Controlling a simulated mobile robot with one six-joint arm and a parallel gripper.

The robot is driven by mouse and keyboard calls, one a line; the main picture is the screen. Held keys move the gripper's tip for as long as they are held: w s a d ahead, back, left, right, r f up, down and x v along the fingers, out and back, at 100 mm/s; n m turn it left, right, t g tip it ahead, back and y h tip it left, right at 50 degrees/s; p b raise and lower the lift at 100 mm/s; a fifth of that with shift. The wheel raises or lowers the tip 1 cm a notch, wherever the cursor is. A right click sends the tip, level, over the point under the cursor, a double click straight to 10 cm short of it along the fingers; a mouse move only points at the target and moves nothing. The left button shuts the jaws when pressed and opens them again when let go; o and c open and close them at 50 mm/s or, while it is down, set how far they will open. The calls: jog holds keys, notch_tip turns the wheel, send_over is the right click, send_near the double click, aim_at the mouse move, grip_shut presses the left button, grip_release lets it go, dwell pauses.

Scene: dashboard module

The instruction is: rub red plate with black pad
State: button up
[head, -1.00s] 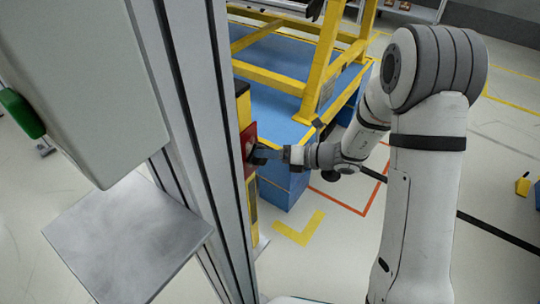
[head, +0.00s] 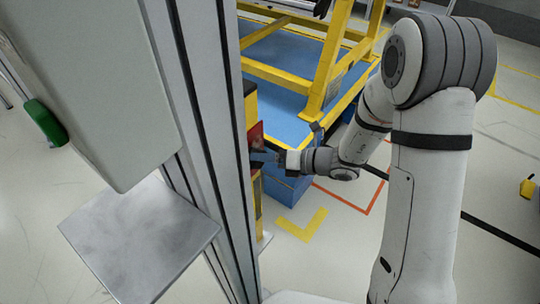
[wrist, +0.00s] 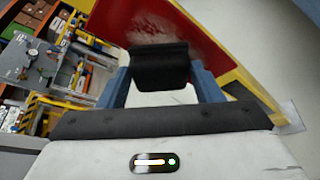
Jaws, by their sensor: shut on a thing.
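The red plate (head: 256,134) is upright on a yellow-edged stand, partly hidden behind a grey column in the head view. In the wrist view the red plate (wrist: 195,22) fills the top middle and has a pale, smeared patch. My gripper (head: 268,156) is at the lower part of the plate. In the wrist view its two blue-grey fingers are shut on the black pad (wrist: 158,67), which overlaps the plate's lower edge. Whether the pad touches the plate cannot be told. The pad is not clear in the head view.
A yellow frame (head: 328,65) on a blue platform (head: 288,70) stands behind the plate. A grey column and metal shelf (head: 140,235) are at left. Cluttered shelves (wrist: 45,60) show at left in the wrist view. The floor on the right is mostly clear.

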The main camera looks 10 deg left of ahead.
jog(key=shift+w+d+r+p, duration=0.25)
jog(key=shift+w+p, duration=0.15)
jog(key=shift+w, duration=0.25)
jog(key=shift+w+d+r+p, duration=0.2)
jog(key=shift+w+p, duration=0.15)
jog(key=shift+w, duration=0.3)
jog(key=shift+w+d+r+p, duration=0.25)
jog(key=shift+w+p, duration=0.15)
jog(key=shift+w, duration=0.25)
jog(key=s+d+p, duration=0.1)
jog(key=s+d, duration=0.1)
jog(key=d, duration=0.3)
jog(key=shift+s+d, duration=0.2)
jog(key=shift+d, duration=0.1)
jog(key=shift+p, duration=0.3)
jog(key=d, duration=0.1)
jog(key=s+d+p, duration=0.1)
jog(key=shift+s+d, duration=0.1)
jog(key=shift+d, duration=0.25)
jog(key=shift+f, duration=0.1)
